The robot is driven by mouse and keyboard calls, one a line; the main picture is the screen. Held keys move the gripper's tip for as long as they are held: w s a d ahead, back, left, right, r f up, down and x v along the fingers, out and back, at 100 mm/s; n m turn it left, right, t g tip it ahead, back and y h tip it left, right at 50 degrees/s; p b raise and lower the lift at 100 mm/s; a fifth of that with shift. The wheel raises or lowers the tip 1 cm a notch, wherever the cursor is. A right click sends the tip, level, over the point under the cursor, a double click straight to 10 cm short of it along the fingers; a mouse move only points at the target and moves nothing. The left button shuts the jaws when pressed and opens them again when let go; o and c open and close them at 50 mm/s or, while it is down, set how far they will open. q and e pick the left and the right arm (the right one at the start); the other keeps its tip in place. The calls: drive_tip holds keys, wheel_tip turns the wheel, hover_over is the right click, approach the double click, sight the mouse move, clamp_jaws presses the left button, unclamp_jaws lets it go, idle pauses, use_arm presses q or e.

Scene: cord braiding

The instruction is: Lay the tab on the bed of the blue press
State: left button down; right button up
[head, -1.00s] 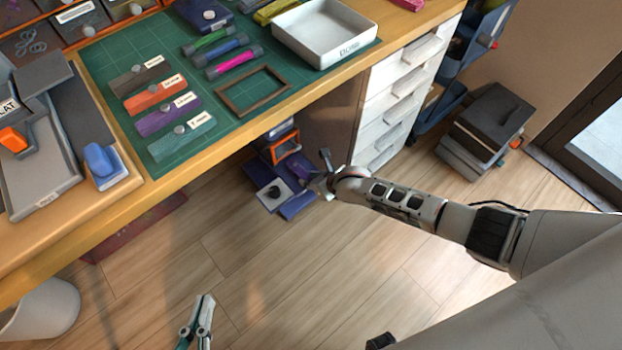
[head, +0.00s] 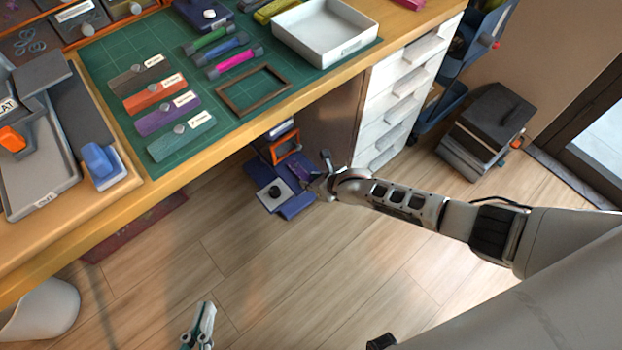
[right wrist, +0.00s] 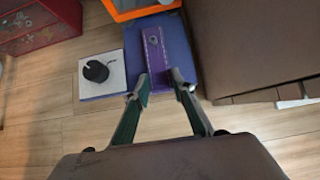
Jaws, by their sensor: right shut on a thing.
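The blue press (head: 290,205) stands on the floor under the workbench, with a black knob on a pale plate (right wrist: 98,72) and an orange frame (head: 286,147). In the right wrist view its flat blue bed (right wrist: 185,62) lies beyond my fingertips. My right gripper (right wrist: 162,86) is shut on the near end of a flat purple tab (right wrist: 154,52) with a small round stud. The tab is over the blue bed; I cannot tell whether it touches. My left gripper (head: 203,318) is low in the head view, away from the press; its finger gap is unclear.
The workbench edge (head: 200,172) overhangs left of the press. A white drawer unit (head: 400,105) stands beside it. Labelled coloured strips and a white tray (head: 325,35) lie on the green mat. A white bin (head: 42,310) stands lower left. The floor in front is clear.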

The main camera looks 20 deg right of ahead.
drive_tip(key=o, duration=0.9)
drive_tip(key=shift+o, duration=0.2)
drive_tip(key=v, duration=1.2)
